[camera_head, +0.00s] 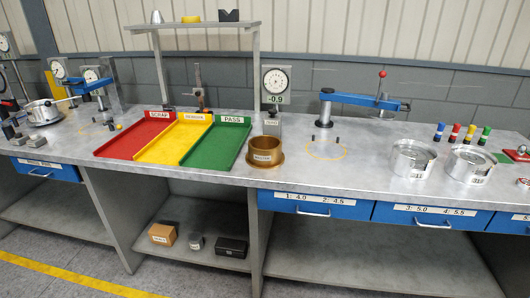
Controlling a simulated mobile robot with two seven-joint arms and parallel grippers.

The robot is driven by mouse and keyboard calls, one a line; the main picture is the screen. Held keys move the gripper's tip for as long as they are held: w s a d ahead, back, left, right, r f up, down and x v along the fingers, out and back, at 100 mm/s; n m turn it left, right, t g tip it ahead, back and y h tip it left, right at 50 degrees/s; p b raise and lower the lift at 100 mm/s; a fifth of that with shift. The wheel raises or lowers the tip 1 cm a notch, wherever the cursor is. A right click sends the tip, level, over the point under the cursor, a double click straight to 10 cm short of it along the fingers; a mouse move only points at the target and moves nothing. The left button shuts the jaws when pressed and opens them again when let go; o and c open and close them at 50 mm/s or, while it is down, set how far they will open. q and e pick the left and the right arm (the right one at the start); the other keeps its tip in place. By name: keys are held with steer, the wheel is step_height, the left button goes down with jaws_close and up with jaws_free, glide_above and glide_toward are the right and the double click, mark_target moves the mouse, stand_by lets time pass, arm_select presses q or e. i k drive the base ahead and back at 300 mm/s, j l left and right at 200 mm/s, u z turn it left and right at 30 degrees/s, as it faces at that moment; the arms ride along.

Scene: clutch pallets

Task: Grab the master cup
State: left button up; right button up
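A brass-coloured cup (265,168) with a wide base flange stands upright near the bench's front edge. A white label on its side seems to read MASTER, though the print is small. It sits just right of the green PASS tray (216,145) and in front of a dial gauge (276,82) whose display reads -0.9. Nothing touches the cup from above. Neither of my grippers is in view.
Yellow REWORK (174,143) and red SCRAP (131,136) trays lie left of the green one. Two silver cups (411,159) (467,164) stand to the right. A blue arm fixture (350,99) is behind. Blue drawers (315,205) are below the bench top.

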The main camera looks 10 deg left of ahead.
mark_target(264, 151)
steer(key=i+l+u, duration=0.2)
steer(key=i+l, duration=0.2)
steer(key=i+l+u, duration=0.25)
steer(key=i+l, duration=0.2)
steer(key=i+l+u, duration=0.2)
steer(key=i+l, duration=0.15)
steer(key=l, duration=0.25)
